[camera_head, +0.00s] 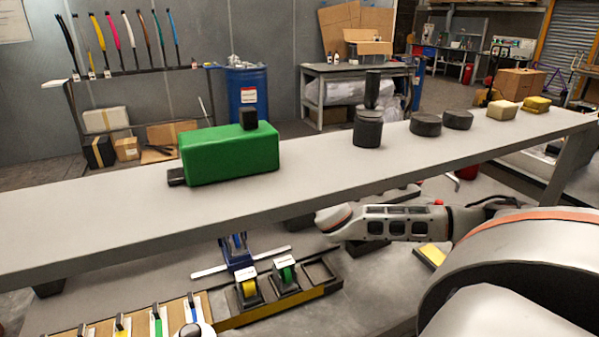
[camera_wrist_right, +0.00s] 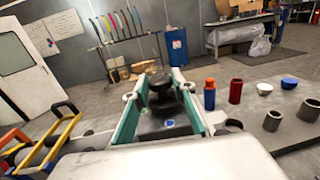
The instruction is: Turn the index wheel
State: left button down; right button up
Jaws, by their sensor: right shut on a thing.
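In the right wrist view my right gripper (camera_wrist_right: 160,118) has its two teal fingers on either side of a dark part (camera_wrist_right: 168,125) and is shut on it. A dark rounded knob shape (camera_wrist_right: 160,84) stands just beyond that part. I cannot tell for sure whether this is the index wheel. In the head view my right arm comes in from the right below the grey shelf's front edge, and its gripper cannot be made out there. My left gripper is not clearly in view.
In the head view a green block (camera_head: 232,157) and a black stepped cylinder (camera_head: 368,128) stand on the grey shelf (camera_head: 330,180). Black discs (camera_head: 426,125) sit to their right. Below are yellow and green spools (camera_head: 287,274). The wrist view shows red and blue cylinders (camera_wrist_right: 210,97) at right.

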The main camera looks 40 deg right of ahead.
jog(key=shift+d+f+n+t+y+b, duration=0.1)
jog(key=shift+d+n+t+y+b, duration=0.2)
jog(key=shift+n+y+b, duration=0.45)
jog(key=shift+y, duration=0.55)
jog(key=shift+a+n+y+b, duration=0.1)
jog(key=shift+n+y+b, duration=0.4)
jog(key=shift+b, duration=0.15)
pick_arm(q)
jog(key=d, duration=0.1)
jog(key=w+d, duration=0.1)
jog(key=shift+w+d+r+t+h, duration=0.2)
jog(key=shift+d+t+h, duration=0.1)
jog(key=shift+h, duration=0.1)
pick_arm(e)
jog(key=o, duration=1.1)
jog(key=shift+c, duration=0.2)
pick_arm(q)
jog(key=shift+a+f, duration=0.1)
jog(key=shift+f, duration=0.05)
jog(key=shift+s, duration=0.1)
